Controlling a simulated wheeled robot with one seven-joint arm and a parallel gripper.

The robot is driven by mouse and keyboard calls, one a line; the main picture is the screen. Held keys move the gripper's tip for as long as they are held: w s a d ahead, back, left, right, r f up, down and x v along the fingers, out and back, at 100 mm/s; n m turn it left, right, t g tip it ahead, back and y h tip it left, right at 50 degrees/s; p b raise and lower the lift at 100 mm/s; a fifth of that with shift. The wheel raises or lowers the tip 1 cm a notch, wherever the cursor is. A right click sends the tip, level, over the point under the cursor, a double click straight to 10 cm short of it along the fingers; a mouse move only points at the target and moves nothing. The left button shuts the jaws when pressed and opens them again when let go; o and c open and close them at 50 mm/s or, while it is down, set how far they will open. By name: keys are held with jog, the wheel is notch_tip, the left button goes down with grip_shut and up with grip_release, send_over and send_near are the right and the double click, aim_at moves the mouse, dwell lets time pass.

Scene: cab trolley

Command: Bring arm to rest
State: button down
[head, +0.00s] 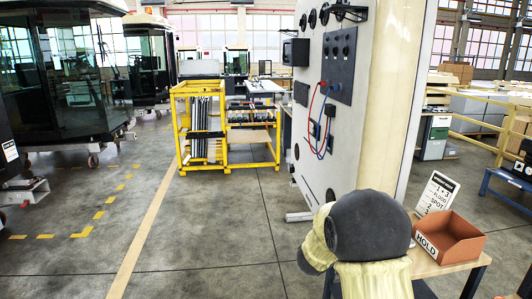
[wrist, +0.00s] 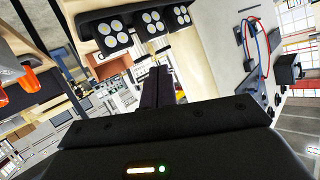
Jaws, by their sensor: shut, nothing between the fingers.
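My gripper (wrist: 157,76) shows in the wrist view as two dark fingers pressed together, with nothing between them. They point into open space, clear of any surface as far as I can see. In the head view my arm, with a dark rounded joint and cream links, is folded at the lower right, in front of a small table (head: 425,267). The gripper itself is hidden or out of frame there.
A brown open box marked HOLD (head: 450,240) and a printed card (head: 437,193) stand on the table. A tall panel with switches and cables (head: 338,70) rises behind my arm. Several lamps (wrist: 112,36) show near the fingers. A yellow trolley (head: 205,125) stands beyond clear floor.

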jog(key=s+a+n+g+y+p, duration=0.2)
jog(key=s+a+n+g+y, duration=0.1)
jog(key=s, duration=1.2)
jog(key=s+a+f+n+g+y+p, duration=0.1)
jog(key=s+a+n+g+y, duration=0.3)
jog(key=s, duration=1)
jog(key=n+g+y+p, duration=0.1)
jog(key=n, duration=0.2)
jog(key=shift+s+a+y, duration=0.15)
jog(key=shift+s+y, duration=0.15)
jog(key=shift+s, duration=0.1)
jog(key=shift+w, duration=0.1)
